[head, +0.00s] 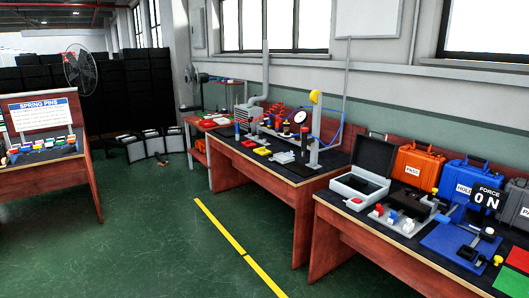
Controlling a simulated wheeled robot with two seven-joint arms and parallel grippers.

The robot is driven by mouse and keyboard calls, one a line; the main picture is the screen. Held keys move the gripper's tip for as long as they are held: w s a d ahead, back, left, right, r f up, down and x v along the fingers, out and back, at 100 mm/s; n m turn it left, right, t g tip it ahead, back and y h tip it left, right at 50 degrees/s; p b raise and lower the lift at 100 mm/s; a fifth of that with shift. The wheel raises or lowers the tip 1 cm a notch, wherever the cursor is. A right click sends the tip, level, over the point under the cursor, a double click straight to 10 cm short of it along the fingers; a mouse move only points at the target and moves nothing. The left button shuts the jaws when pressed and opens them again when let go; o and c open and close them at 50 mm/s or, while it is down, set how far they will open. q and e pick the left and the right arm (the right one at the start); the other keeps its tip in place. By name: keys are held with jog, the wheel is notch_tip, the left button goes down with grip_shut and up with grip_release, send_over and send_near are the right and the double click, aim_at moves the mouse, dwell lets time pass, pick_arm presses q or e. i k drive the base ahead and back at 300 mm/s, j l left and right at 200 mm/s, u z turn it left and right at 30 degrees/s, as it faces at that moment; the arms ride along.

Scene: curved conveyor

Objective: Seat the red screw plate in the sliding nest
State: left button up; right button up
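Neither of my grippers shows in the head view. I cannot pick out the red screw plate or the sliding nest with certainty at this distance. A small flat red piece (249,143) lies on the middle workbench (268,173), near a yellow piece (262,151). A small red block (379,209) stands in a row of small parts on the right workbench (352,238). A press-like fixture with a yellow top (315,97) and a round dial (300,117) stands on the middle workbench.
Orange (417,167) and blue (466,187) cases and an open grey case (365,175) stand on the right workbench. A sign board labelled "Spring pins" (40,114) stands on the left table. The green floor (160,225) with a yellow line (220,226) is open between the tables.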

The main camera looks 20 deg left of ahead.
aim_at(282, 158)
jog(key=i+j+u, duration=0.35)
jog(key=i, duration=0.15)
jog(key=i+j+u, duration=0.2)
jog(key=i+u, duration=0.15)
jog(key=i, duration=0.2)
jog(key=i+j+u, duration=0.1)
jog(key=i+u, duration=0.25)
jog(key=i, duration=0.2)
